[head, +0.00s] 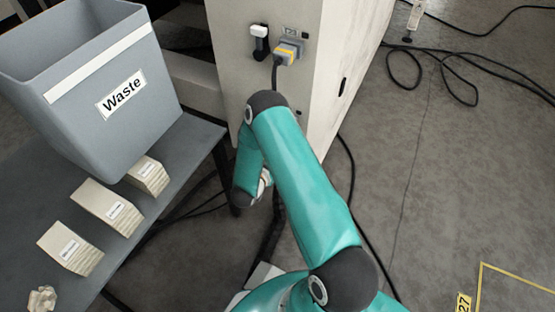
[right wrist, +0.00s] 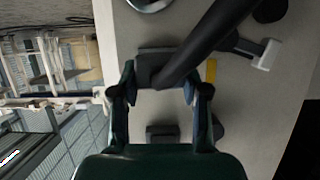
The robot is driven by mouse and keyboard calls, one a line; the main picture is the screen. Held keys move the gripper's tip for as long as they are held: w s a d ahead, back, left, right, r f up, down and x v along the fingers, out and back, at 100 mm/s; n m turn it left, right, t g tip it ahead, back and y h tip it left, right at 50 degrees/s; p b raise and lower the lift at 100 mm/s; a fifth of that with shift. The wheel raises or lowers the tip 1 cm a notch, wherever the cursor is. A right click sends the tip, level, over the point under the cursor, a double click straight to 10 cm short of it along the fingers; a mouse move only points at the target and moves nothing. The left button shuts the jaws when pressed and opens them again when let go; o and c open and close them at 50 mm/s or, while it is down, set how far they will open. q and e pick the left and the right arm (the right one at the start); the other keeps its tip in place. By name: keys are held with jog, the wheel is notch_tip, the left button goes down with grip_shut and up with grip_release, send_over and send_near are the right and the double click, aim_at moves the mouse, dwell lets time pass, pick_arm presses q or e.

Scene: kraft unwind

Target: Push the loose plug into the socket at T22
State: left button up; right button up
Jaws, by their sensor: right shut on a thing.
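In the right wrist view, my right gripper (right wrist: 160,92) is shut on a dark block with a thick black cable, which I take to be the loose plug (right wrist: 148,74). It is in front of the pale cabinet face; I cannot tell whether it touches or is seated. In the head view, my arm hides this gripper and what it holds. A grey connector with a yellow band (head: 289,51) sits on the cabinet front, its cable hanging down behind my arm. The T22 marking is not readable in either view. My left gripper is not in view.
A black and white lever (head: 260,42) is left of the connector on the cabinet (head: 232,35). A grey Waste bin (head: 85,80) and several labelled boxes (head: 106,207) stand on a table (head: 190,160) at left. Black cables (head: 455,75) lie on the floor at right.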

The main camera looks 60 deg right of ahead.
jog(key=shift+d, duration=0.95)
dwell(1.5)
jog(key=o, duration=1.4)
jog(key=w+v, duration=0.1)
jog(key=v, duration=1.1)
jog(key=shift+s, duration=0.4)
